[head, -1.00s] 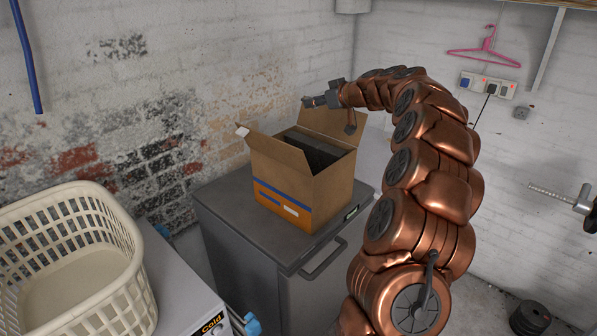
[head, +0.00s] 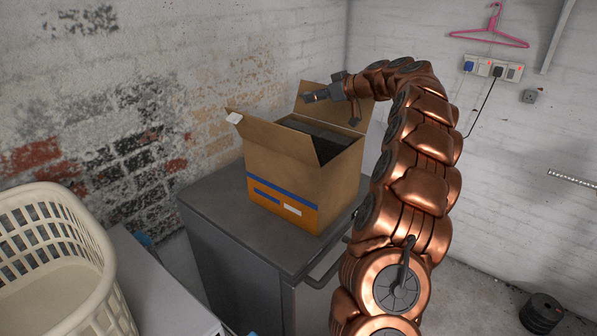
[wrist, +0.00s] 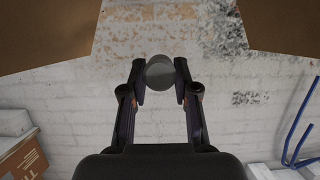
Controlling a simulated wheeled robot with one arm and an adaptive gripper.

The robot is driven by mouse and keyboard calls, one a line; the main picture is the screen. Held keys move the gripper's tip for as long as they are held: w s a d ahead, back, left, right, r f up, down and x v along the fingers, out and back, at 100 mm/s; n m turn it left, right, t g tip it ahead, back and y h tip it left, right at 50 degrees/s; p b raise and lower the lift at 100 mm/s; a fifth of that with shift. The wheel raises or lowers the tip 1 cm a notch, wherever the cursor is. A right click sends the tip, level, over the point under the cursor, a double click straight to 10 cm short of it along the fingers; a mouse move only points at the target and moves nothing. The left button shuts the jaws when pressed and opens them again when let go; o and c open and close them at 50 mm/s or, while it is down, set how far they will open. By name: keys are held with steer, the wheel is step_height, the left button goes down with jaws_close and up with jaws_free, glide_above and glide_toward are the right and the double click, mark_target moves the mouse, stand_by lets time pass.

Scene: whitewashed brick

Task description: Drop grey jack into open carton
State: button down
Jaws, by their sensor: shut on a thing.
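The open carton (head: 280,183) is a brown cardboard box with an orange base band and blue stripe, its flaps spread. It stands on a dark grey cabinet, with dark grey contents partly visible inside. My gripper (head: 316,95) is above the carton's opening, near the raised back flap. In the wrist view my gripper (wrist: 160,75) is shut on the grey jack (wrist: 160,72), which shows only as a round grey end between the fingertips. Brown carton flaps show at the top corners there. In the head view the jack is too small to make out clearly.
The carton fills much of the grey cabinet top (head: 225,215). A cream laundry basket (head: 75,250) sits on a white appliance at the lower left. A brick wall is behind the carton. A pink hanger (head: 490,38) and sockets (head: 490,68) are on the right wall.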

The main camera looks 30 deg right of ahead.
step_height(320, 180, down, 6)
stand_by(0.6)
steer(key=shift+w+f, duration=0.1)
steer(key=shift+w, duration=0.05)
steer(key=c, duration=0.8)
jaws_free()
steer(key=shift+a, duration=0.1)
steer(key=v, duration=1.2)
